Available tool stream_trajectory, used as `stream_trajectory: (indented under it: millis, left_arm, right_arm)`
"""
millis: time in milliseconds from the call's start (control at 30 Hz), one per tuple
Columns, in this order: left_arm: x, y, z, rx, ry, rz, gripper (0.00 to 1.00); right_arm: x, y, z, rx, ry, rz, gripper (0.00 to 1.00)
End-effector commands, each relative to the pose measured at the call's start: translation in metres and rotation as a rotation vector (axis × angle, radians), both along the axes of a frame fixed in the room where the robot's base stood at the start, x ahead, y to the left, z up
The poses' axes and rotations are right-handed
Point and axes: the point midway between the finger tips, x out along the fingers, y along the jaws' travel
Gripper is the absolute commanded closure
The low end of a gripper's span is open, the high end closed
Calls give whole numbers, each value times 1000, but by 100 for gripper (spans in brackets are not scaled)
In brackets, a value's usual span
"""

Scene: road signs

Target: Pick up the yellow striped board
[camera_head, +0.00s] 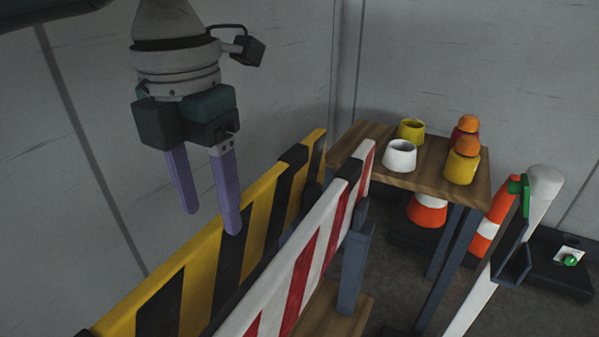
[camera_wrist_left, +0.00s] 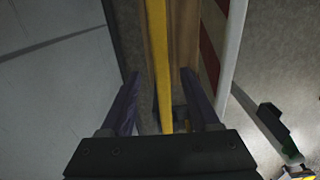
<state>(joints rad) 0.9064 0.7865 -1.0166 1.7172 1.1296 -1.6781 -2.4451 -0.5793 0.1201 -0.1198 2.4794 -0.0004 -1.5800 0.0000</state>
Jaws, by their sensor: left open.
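The yellow and black striped board (camera_head: 200,277) stands on edge, running from the lower left toward the back corner. My left gripper (camera_head: 212,222) hangs fingers-down over the board's wall side in the head view, its two purple fingers apart and empty. In the left wrist view the board's yellow top edge (camera_wrist_left: 159,60) runs lengthwise between the two open fingers (camera_wrist_left: 160,82). I cannot tell exactly how far the fingertips are from the board. My right gripper is not in view.
A red and white striped board (camera_head: 305,260) stands close beside the yellow one, on the right. A wooden table (camera_head: 378,140) behind holds several cups and orange balls. An orange cone (camera_head: 428,209) and a white post (camera_head: 540,195) stand at right; walls are at left and back.

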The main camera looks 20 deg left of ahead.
Motion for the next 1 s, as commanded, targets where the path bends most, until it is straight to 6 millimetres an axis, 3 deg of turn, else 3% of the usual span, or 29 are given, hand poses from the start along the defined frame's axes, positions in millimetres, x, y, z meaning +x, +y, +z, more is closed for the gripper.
stream_trajectory:
  millis: [267, 800, 1000]
  left_arm:
    - [0, 0, -17, -1, 2, 2, 38]
    - [3, 0, -95, 0, 2, 3, 38]
    - [3, 1, -111, 0, 0, 2, 38]
  right_arm:
    - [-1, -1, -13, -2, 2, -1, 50]
    - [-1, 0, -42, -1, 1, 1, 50]
    - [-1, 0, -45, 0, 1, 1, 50]
